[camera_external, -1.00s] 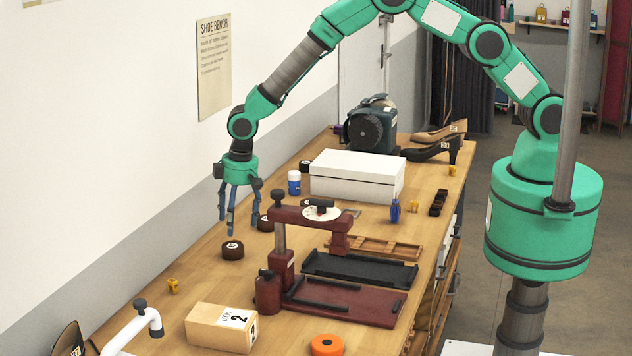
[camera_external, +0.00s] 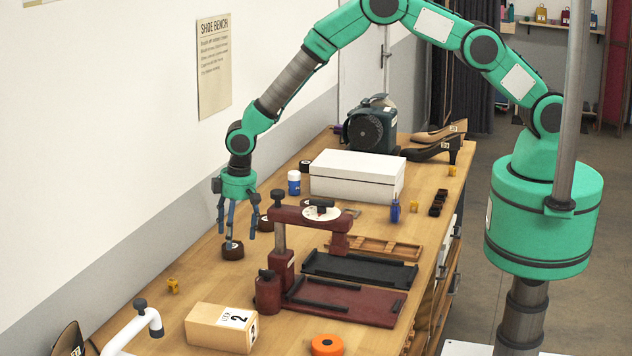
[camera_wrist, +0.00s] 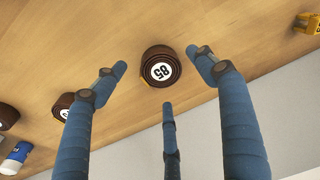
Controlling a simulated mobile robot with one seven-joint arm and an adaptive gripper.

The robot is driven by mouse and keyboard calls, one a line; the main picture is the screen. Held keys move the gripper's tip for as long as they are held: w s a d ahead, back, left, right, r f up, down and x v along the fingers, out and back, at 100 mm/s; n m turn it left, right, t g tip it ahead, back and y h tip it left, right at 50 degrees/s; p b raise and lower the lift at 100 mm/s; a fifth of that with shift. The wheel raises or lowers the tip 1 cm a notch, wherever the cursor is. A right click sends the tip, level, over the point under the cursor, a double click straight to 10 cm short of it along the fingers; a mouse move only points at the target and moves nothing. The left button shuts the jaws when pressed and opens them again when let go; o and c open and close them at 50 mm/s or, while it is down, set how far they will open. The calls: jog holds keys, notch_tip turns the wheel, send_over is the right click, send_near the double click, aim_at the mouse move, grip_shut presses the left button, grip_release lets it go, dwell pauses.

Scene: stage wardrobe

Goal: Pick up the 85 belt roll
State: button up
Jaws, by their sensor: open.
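The 85 belt roll (camera_wrist: 157,62) is a dark brown coil with a white disc marked 85. It lies on the wooden bench, and its number reads upside down in the wrist view. In the external view the roll (camera_external: 233,252) sits left of the dark red press. My gripper (camera_external: 233,236) is just above it, pointing down. In the wrist view my gripper (camera_wrist: 165,80) has three blue fingers spread open around the roll, with a gap on each side and nothing held. Whether any fingertip touches the roll cannot be told.
Another brown roll (camera_wrist: 72,103) lies nearby, with a further one (camera_wrist: 8,116) at the left edge beside a blue-and-white bottle (camera_wrist: 15,157). The red press (camera_external: 283,262) stands close on the right. A yellow piece (camera_external: 173,286) lies nearer the camera. The wall runs along the left.

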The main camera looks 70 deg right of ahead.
jog(key=shift+w+f, duration=0.2)
jog(key=shift+f, duration=0.7)
jog(key=shift+w+f, duration=0.15)
jog(key=shift+f, duration=0.7)
jog(key=c, duration=1.3)
jog(key=shift+r, duration=0.1)
jog(key=shift+r, duration=0.65)
jog(key=shift+s+d+r, duration=0.1)
jog(key=shift+s+r, duration=0.1)
jog(key=shift+r, duration=0.35)
jog(key=shift+s+r, duration=0.2)
jog(key=shift+r, duration=0.3)
jog(key=s+d, duration=0.1)
jog(key=s, duration=0.3)
jog(key=s+d+r+b, duration=0.1)
jog(key=s+d, duration=0.1)
jog(key=s, duration=0.3)
jog(key=s+d, duration=0.2)
jog(key=s, duration=0.3)
jog(key=shift+s+r, duration=0.15)
jog(key=shift+r, duration=0.05)
